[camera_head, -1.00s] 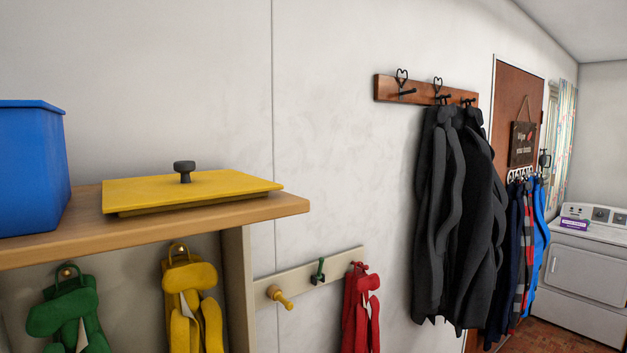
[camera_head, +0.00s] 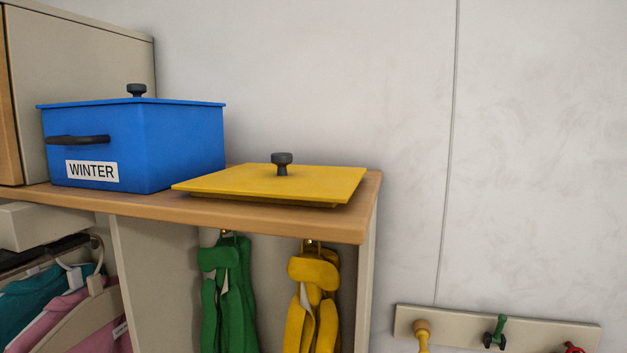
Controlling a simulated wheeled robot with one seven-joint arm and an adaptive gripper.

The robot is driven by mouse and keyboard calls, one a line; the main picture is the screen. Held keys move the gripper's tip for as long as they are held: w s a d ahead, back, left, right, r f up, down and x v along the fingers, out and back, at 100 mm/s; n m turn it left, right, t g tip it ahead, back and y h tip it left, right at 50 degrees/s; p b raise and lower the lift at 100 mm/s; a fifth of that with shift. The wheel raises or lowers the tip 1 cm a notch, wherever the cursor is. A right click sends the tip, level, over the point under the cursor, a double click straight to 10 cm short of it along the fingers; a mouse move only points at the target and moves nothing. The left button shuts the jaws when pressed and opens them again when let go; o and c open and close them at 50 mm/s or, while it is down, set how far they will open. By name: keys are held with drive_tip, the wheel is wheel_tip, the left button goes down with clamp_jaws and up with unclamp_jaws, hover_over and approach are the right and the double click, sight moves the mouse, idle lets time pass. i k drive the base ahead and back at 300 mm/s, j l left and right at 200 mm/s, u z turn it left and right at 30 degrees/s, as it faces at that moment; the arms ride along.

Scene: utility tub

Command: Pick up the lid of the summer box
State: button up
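A flat yellow lid (camera_head: 310,184) with a dark round knob (camera_head: 282,160) lies on the wooden shelf top (camera_head: 352,219), near its right end. No box shows under it. No label is visible on the lid, so I cannot tell from it whether it belongs to the summer box. A blue box (camera_head: 170,152) labelled WINTER stands just left of the lid, with its own blue lid (camera_head: 150,101) on. No box labelled summer is in view. My gripper is not in view.
A beige cabinet (camera_head: 90,65) stands behind the blue box at left. Green (camera_head: 230,290) and yellow (camera_head: 313,275) items hang below the shelf. A peg rail (camera_head: 545,333) is on the wall at lower right.

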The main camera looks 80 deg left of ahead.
sight(280, 182)
drive_tip(key=i+u, duration=0.25)
drive_tip(key=u, duration=0.2)
drive_tip(key=i+l+u, duration=0.1)
drive_tip(key=i+u, duration=0.15)
drive_tip(key=u, duration=0.15)
drive_tip(key=i+l+u, duration=0.15)
drive_tip(key=u, duration=0.3)
drive_tip(key=i, duration=0.1)
